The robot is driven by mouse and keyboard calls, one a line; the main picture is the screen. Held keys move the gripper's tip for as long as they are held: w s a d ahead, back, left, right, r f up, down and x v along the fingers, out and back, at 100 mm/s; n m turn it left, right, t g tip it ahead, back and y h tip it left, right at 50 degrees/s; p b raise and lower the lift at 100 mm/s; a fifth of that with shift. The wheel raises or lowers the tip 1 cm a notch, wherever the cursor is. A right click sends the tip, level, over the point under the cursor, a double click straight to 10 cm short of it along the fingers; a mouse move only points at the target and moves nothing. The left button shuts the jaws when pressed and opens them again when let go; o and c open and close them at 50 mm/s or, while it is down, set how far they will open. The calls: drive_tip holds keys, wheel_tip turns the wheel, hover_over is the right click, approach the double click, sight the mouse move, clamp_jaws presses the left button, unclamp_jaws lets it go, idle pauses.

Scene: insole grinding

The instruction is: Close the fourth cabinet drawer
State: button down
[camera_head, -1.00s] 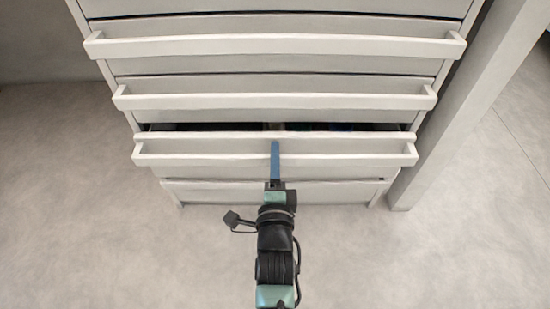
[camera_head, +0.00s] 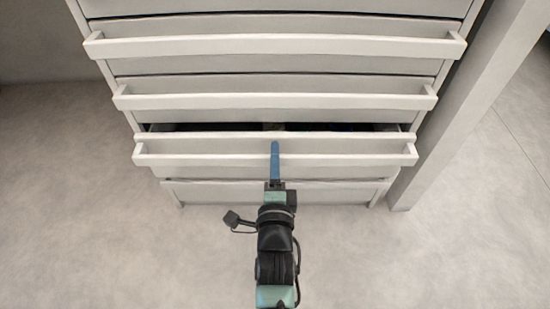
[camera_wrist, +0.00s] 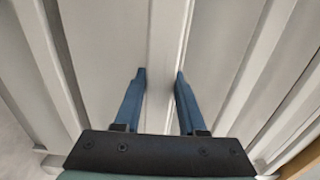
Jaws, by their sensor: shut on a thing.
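The cabinet drawer (camera_head: 215,172) with the third full-width handle down in the head view stands slightly open. A narrow dark gap shows above its front edge, and what is inside is too dark to tell. Its pale bar handle (camera_head: 200,153) runs across the front. My gripper (camera_head: 275,147) is at the middle of this handle, reaching from the front. In the wrist view, the two blue fingers of my gripper (camera_wrist: 160,74) stand on either side of the handle bar (camera_wrist: 165,50), shut on it. The drawer's number in the cabinet cannot be told, since the top is cut off.
Two drawers above, with handles (camera_head: 275,45) and (camera_head: 275,101), look shut. Another drawer front (camera_head: 320,192) lies below, partly hidden by my arm. A grey post (camera_head: 465,95) stands close to the cabinet's right side. The floor (camera_head: 80,200) is clear in front and left.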

drive_tip(key=shift+w, duration=0.1)
drive_tip(key=shift+w+p, duration=1.1)
drive_tip(key=shift+w, duration=1)
drive_tip(key=shift+c, duration=2.4)
unclamp_jaws()
drive_tip(key=s+p, duration=0.5)
drive_tip(key=s, duration=0.8)
drive_tip(key=shift+p, duration=0.35)
